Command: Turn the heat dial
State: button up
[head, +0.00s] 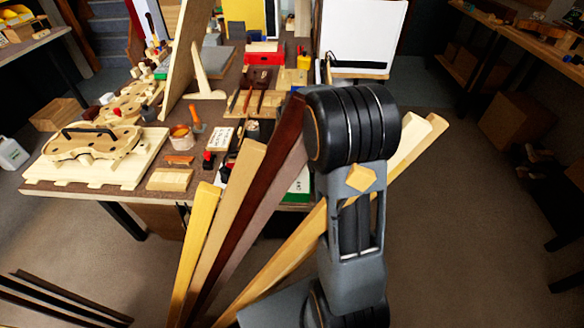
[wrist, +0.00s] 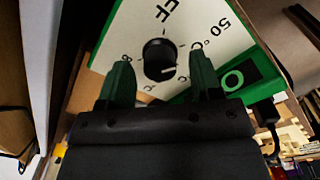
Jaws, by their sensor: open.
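The heat dial (wrist: 160,58) is a round black knob with a white pointer mark, on a white panel with a scale and green edging. It fills the upper middle of the wrist view. The pointer aims toward the right. My gripper (wrist: 162,80) is open, one dark green finger on each side of the dial, with a visible gap to the knob on both sides in the picture. Whether the fingers reach the knob's depth I cannot tell. In the head view my arm hides the gripper and the dial.
In the head view, long wooden boards (head: 225,215) stand in front of the bench, close to my arm. A violin mould (head: 95,142) lies at the left.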

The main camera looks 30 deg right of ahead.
jog(key=shift+f, duration=0.3)
jog(key=c, duration=0.9)
